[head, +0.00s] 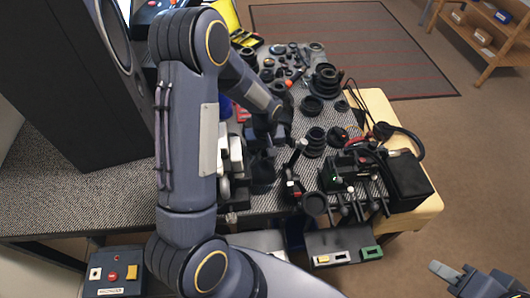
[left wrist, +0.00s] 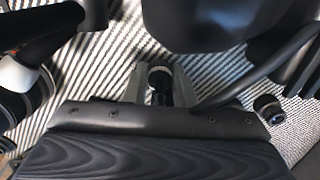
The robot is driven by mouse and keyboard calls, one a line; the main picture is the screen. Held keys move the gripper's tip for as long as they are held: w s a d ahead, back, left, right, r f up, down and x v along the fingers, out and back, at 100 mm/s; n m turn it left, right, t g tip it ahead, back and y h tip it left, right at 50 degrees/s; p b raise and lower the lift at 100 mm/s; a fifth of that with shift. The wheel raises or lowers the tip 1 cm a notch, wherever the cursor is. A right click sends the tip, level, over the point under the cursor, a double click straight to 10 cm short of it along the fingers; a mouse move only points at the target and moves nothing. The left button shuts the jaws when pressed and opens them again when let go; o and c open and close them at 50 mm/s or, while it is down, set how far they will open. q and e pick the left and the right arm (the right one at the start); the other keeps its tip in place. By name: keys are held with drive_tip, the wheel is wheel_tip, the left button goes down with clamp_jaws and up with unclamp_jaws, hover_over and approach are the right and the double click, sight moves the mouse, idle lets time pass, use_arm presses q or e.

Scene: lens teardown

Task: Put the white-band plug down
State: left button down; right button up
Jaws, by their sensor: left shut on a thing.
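My left gripper (left wrist: 158,88) is shut on a small dark cylindrical plug (left wrist: 160,76) with a pale band near its top, seen between the fingers in the left wrist view. I take it to be the white-band plug. The plug's lower part is hidden. In the head view my left arm reaches over the table's left part, and its gripper (head: 266,150) is dark and partly hidden, so the plug cannot be made out there.
The patterned table (head: 80,212) carries several black lens parts (head: 312,106) at the back. A dark device (head: 346,172) and a row of upright tools stand at the front right, near a black box (head: 408,180). A small dark ring part (left wrist: 268,108) lies right of my left gripper.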

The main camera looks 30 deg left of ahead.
use_arm(q)
drive_tip(key=c, duration=1.2)
unclamp_jaws()
